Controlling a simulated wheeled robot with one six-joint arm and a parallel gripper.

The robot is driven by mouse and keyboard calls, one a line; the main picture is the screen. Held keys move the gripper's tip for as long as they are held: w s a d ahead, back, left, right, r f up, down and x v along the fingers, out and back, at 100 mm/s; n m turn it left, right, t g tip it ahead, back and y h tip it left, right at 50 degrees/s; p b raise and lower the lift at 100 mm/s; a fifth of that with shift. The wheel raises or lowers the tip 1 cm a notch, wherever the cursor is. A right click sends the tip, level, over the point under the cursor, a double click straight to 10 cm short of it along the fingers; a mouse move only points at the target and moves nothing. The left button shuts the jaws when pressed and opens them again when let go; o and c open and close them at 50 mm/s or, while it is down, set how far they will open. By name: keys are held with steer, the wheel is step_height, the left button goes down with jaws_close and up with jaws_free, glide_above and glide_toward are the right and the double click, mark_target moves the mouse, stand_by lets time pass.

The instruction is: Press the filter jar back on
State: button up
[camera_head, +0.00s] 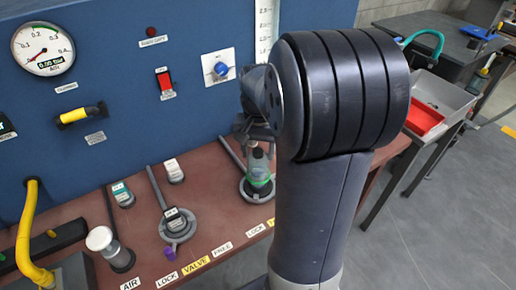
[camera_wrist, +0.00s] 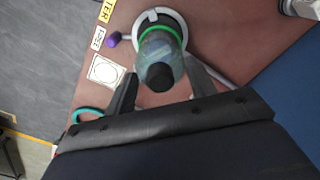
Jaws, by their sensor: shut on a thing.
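The filter jar (camera_head: 259,166) is a clear, greyish cup with a green band at its lower end and a dark cap on top. It stands about upright at the round ring-shaped mount (camera_head: 246,193) on the brown bench top. My gripper (camera_head: 259,140) is above the jar and shut on it. In the wrist view the jar (camera_wrist: 160,52) lies between the two fingers of my gripper (camera_wrist: 161,72), its green band inside the light ring (camera_wrist: 143,20). I cannot tell whether the jar is fully seated.
A second ring mount (camera_head: 178,228) with a purple knob (camera_head: 170,253) stands to the left. A white-topped plunger (camera_head: 100,238) is further left. The blue panel (camera_head: 120,60) with gauge and switches rises behind. A grey bin with a red tray (camera_head: 422,118) is at right.

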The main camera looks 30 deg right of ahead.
mark_target(258, 159)
steer(key=shift+f+b, duration=1.2)
steer(key=shift+f, duration=0.75)
steer(key=o, duration=1.4)
steer(key=shift+r, duration=0.1)
steer(key=shift+c, duration=0.2)
steer(key=shift+r, duration=0.1)
step_height(258, 159, up, 11)
steer(key=shift+f+p, duration=0.2)
steer(key=shift+p, duration=0.2)
